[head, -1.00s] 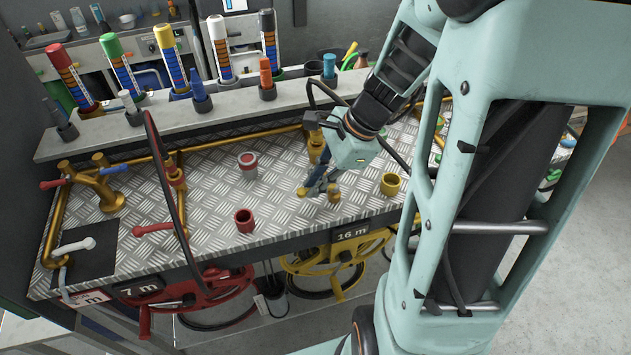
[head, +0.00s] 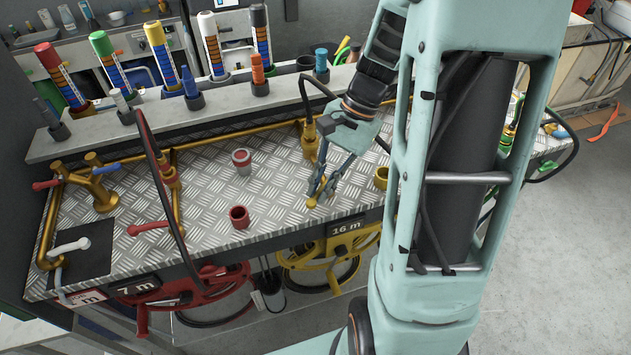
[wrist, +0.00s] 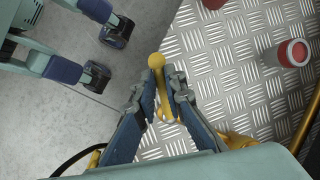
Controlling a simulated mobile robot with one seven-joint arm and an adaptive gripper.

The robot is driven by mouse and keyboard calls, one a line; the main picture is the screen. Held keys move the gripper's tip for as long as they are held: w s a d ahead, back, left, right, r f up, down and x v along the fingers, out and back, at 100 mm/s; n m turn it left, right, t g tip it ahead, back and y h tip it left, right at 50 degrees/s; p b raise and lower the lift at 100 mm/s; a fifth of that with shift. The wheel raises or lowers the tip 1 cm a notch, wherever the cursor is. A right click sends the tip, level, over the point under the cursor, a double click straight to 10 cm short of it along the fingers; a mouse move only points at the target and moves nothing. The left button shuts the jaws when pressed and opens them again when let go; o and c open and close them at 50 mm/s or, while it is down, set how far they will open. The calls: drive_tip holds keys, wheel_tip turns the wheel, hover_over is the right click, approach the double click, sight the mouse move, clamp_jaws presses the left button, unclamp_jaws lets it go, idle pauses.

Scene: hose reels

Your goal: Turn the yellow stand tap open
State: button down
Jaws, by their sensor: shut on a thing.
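The yellow stand tap (head: 310,140) stands on the metal tread-plate bench top, in front of the grey shelf and partly behind my gripper in the head view. Its yellow lever, ending in a round knob (wrist: 156,61), points away from the tap's body toward the bench's front edge. My gripper (wrist: 158,88) is shut on this lever, one finger on each side, with the knob sticking out past the fingertips. In the head view my gripper (head: 318,192) reaches down in front of the tap. Part of the tap body (wrist: 236,140) shows below the right finger in the wrist view.
A red-and-grey cup-like fitting (head: 241,160) and a red one (head: 239,217) stand left of my gripper. A yellow fitting (head: 381,177) stands close on the right. The red tap lever (head: 148,228) is further left. The yellow reel (head: 325,258) hangs below the front edge.

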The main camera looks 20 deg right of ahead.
drive_tip(key=n, duration=0.1)
drive_tip(key=d+n+g, duration=0.1)
drive_tip(key=n, duration=0.1)
drive_tip(key=s+d+n+g+h+p, duration=0.1)
drive_tip(key=n, duration=0.1)
drive_tip(key=shift+r, duration=0.1)
drive_tip(key=shift+d+n+g+h+p, duration=0.3)
drive_tip(key=shift+d+n+h, duration=0.15)
drive_tip(key=shift+n, duration=0.75)
drive_tip(key=shift+d+n+g+h+p, duration=0.2)
drive_tip(key=shift+d+n+g+h, duration=0.15)
drive_tip(key=shift+n, duration=0.85)
drive_tip(key=shift+d, duration=0.1)
drive_tip(key=c, duration=2)
unclamp_jaws()
drive_tip(key=v, duration=1.2)
